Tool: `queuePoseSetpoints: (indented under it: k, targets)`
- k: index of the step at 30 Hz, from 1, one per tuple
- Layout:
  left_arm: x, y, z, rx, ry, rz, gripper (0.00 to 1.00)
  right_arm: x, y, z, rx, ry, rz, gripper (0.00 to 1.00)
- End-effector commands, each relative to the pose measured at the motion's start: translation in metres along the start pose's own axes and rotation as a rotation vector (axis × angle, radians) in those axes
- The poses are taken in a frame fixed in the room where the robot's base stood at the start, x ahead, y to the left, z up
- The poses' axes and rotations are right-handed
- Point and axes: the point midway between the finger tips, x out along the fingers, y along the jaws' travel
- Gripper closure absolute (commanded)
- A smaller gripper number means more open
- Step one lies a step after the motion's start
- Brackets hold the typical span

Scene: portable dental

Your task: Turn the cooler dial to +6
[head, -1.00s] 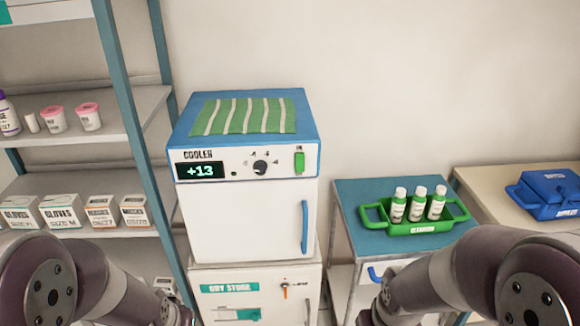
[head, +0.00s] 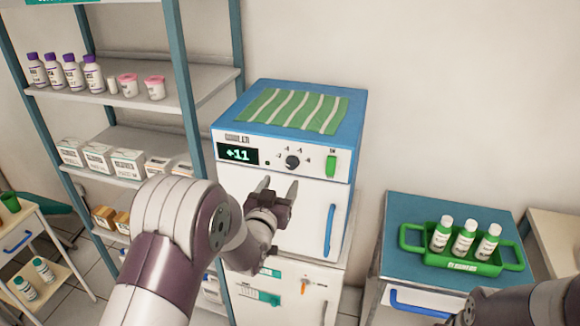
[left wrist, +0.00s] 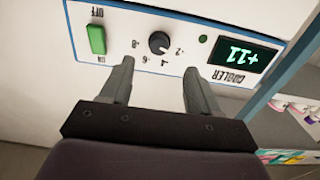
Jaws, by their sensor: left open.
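The cooler (head: 270,220) is a white box with a blue top, standing on the dry store unit. Its black dial (head: 292,162) sits mid-panel, between the display (head: 238,155) reading +11 and a green switch (head: 331,165). In the left wrist view the panel appears upside down, with the dial (left wrist: 159,43) just beyond and between the fingertips. My left gripper (head: 278,184) is open and empty, just below the dial and apart from it. It also shows in the left wrist view (left wrist: 158,75). Of my right arm only a part shows at the lower right; its gripper is out of view.
A green striped cloth (head: 295,108) lies on the cooler. A shelf rack (head: 150,98) with bottles and boxes stands at the left. At the right, a green carrier (head: 462,260) with white bottles sits on a blue-topped cabinet (head: 420,213).

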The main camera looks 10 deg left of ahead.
Motion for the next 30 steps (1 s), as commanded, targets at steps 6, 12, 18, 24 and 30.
queuePoseSetpoints:
  k: [6, 12, 18, 24, 30]
  targets:
    - [0.052, 0.000, -0.002, 0.000, -0.002, -0.001, 0.39, -0.017, 0.000, -0.002, 0.000, 0.000, 0.000, 1.00]
    - [0.071, 0.000, 0.000, 0.000, -0.003, -0.001, 0.39, -0.020, 0.000, -0.002, 0.000, 0.000, 0.000, 1.00]
    - [0.073, 0.000, 0.000, 0.000, -0.002, -0.001, 0.39, -0.019, 0.000, -0.002, 0.000, 0.000, 0.000, 1.00]
    - [0.073, 0.000, 0.000, 0.000, -0.003, -0.001, 0.78, -0.019, 0.000, -0.002, 0.000, 0.000, 0.000, 1.00]
    - [0.073, 0.000, 0.001, 0.001, -0.003, -0.001, 0.94, -0.019, 0.000, -0.002, 0.000, 0.000, 0.000, 1.00]
